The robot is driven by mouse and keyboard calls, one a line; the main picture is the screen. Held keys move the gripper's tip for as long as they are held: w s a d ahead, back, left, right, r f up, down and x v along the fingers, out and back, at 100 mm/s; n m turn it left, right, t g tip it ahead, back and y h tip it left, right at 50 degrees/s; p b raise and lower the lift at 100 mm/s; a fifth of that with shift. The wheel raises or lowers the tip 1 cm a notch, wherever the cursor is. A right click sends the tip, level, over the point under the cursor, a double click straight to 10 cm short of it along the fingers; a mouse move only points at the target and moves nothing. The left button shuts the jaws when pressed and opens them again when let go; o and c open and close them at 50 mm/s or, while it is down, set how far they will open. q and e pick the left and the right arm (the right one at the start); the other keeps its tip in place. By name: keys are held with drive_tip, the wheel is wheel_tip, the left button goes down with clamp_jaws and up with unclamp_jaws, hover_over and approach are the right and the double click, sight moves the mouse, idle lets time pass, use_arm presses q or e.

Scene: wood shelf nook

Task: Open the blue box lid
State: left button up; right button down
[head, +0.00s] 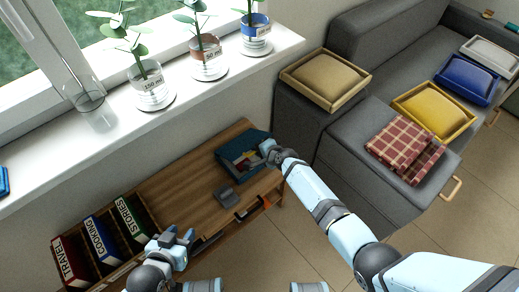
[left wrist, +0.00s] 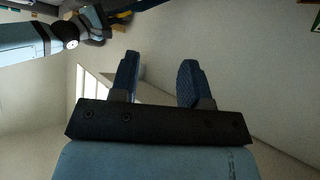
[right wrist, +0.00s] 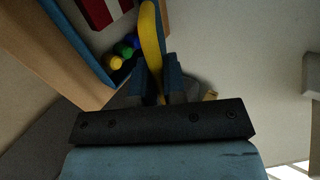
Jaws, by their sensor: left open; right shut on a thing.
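The blue box (head: 228,147) sits on the wooden shelf top, and coloured contents show inside it. My right gripper (head: 270,148) is at the box's right side. In the right wrist view, my right gripper (right wrist: 160,75) is shut on a curved yellow strip (right wrist: 151,38); I cannot tell how it joins the box. Beside it, the blue box edge (right wrist: 78,47) and green, blue and yellow balls (right wrist: 122,52) show. My left gripper (head: 176,238) is open and empty near the front of the shelf, apart from the box; its spread fingers show in the left wrist view (left wrist: 159,82).
A grey object (head: 227,197) lies on the shelf in front of the box. Binders (head: 103,237) stand in a wooden rack at the left. Potted plants (head: 152,87) line the windowsill behind. A grey sofa (head: 340,130) with cushions is at the right.

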use_arm(q)
drive_tip(key=shift+w+a, duration=0.1)
drive_tip(key=shift+w, duration=0.05)
drive_tip(key=c, duration=0.3)
drive_tip(key=w+m, duration=0.1)
drive_tip(key=w, duration=0.1)
drive_tip(key=w+r+m+t, duration=0.1)
drive_tip(key=w, duration=0.1)
drive_tip(key=w+r+m+t, duration=0.1)
drive_tip(key=w, duration=0.1)
drive_tip(key=shift+w+a+r, duration=0.1)
drive_tip(key=shift+a+r, duration=0.1)
drive_tip(key=shift+a, duration=0.15)
clamp_jaws()
drive_tip(key=w+d+f+m+t+h, duration=0.2)
drive_tip(key=w+d+m+t+h, duration=0.1)
drive_tip(key=w+m, duration=0.7)
drive_tip(key=w+d+f+m+g+h, duration=0.2)
drive_tip(key=f+m+g+h, duration=0.3)
drive_tip(key=m, duration=0.8)
drive_tip(key=w+d+f+m+g+h, duration=0.1)
drive_tip(key=w+f+m+g+h, duration=0.15)
drive_tip(key=f+m, duration=0.7)
drive_tip(key=w+d+r+m, duration=0.2)
drive_tip(key=w+d, duration=0.5)
drive_tip(key=d, duration=0.3)
drive_tip(key=shift+w+d+r+m, duration=0.25)
drive_tip(key=shift+r+m, duration=0.1)
drive_tip(key=shift+r, duration=0.05)
